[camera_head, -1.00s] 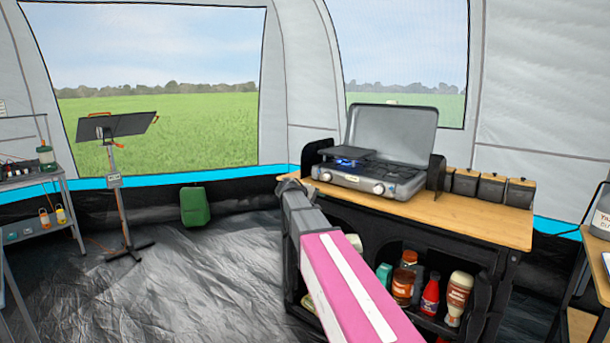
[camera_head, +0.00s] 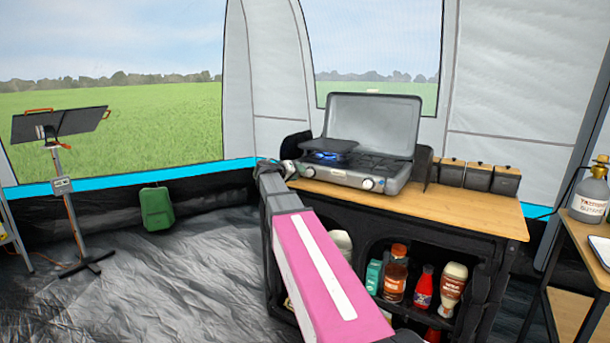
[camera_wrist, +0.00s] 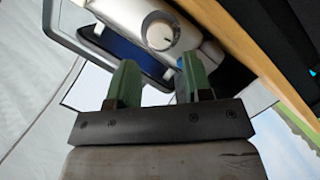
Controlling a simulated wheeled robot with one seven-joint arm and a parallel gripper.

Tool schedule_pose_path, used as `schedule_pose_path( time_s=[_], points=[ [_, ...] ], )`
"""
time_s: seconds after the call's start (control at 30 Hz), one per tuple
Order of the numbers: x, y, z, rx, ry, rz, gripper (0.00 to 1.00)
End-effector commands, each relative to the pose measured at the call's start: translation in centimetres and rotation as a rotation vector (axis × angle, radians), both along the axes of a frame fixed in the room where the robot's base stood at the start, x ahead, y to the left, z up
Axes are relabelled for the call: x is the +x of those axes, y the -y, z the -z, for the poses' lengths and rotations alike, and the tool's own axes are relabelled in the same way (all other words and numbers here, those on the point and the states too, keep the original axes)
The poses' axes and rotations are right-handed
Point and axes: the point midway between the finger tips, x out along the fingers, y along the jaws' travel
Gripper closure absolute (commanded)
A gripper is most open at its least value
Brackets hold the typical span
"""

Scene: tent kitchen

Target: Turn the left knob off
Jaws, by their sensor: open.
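The grey camping stove (camera_head: 340,178) stands on the wooden counter with its lid up. Its left knob (camera_head: 308,171) and right knob (camera_head: 367,184) are on the silver front panel. Blue flame shows at the left burner (camera_head: 325,155). My gripper (camera_head: 287,168) is at the stove's left front corner, small and partly hidden by my arm. In the wrist view my gripper (camera_wrist: 160,76) is open, with green fingers apart and nothing seen between them. A round knob (camera_wrist: 160,31) is just beyond the fingertips; which knob it is cannot be told for sure.
The wooden counter (camera_head: 440,208) has free room right of the stove. Several dark canisters (camera_head: 478,176) stand at its back. Bottles and a red ketchup bottle (camera_head: 423,287) fill the shelf below. A green case (camera_head: 157,209) stands on open floor at left.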

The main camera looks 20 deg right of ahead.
Motion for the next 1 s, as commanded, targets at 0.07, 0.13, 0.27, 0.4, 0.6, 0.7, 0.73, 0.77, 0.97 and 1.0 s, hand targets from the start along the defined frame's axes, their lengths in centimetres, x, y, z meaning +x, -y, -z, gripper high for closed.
schedule_pose_path(
  time_s=[0.07,0.13,0.27,0.4,0.6,0.7,0.73,0.77,0.97,1.0],
  points=[
    [0.8,1.3,0.4,0.000,-0.002,0.002,0.54],
    [1.2,2.3,0.8,0.000,-0.002,0.002,0.54],
    [1.9,3.6,1.2,0.000,-0.003,0.001,0.54],
    [2.3,4.5,1.5,0.000,-0.002,0.000,0.54],
    [2.3,4.8,1.6,0.000,-0.002,-0.001,0.54],
    [2.3,4.8,1.5,0.000,-0.002,-0.001,0.54],
    [2.3,4.8,1.5,0.000,-0.002,-0.001,0.54],
    [2.3,4.8,1.5,0.000,-0.002,-0.001,0.57],
    [2.3,4.8,1.5,0.000,-0.002,-0.001,0.89],
    [2.3,4.8,1.6,0.000,-0.001,-0.001,0.89]
  ],
)
